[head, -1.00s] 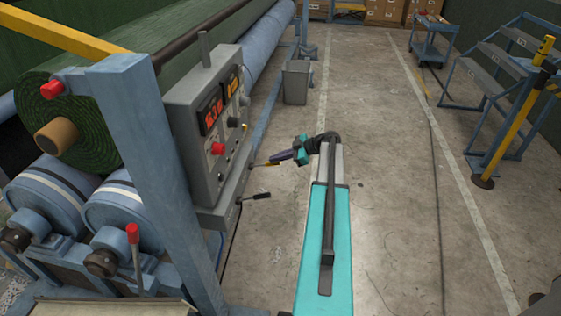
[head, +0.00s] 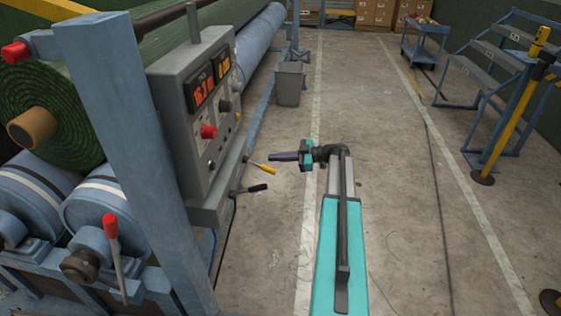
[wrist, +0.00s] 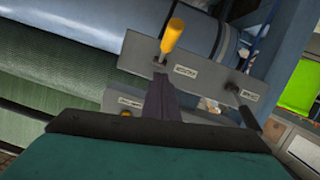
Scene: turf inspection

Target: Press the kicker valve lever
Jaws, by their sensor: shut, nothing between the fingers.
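Two levers stick out from the lower side of the grey control box. The upper has a yellow handle (head: 262,167) and slopes down to its free end. The lower has a black handle (head: 252,188) and points slightly up. In the wrist view the yellow handle (wrist: 172,37) rises from a labelled plate just beyond my fingertips, and the black lever (wrist: 245,106) is to the right. The labels are too small to read surely. My gripper (head: 272,156) is shut and empty, its tips just above the yellow handle; I cannot tell whether they touch.
A red-knobbed lever (head: 112,230) is at lower left. A grey bin (head: 289,84) stands beyond. Open floor (head: 400,170) lies to the right, with blue steps past it.

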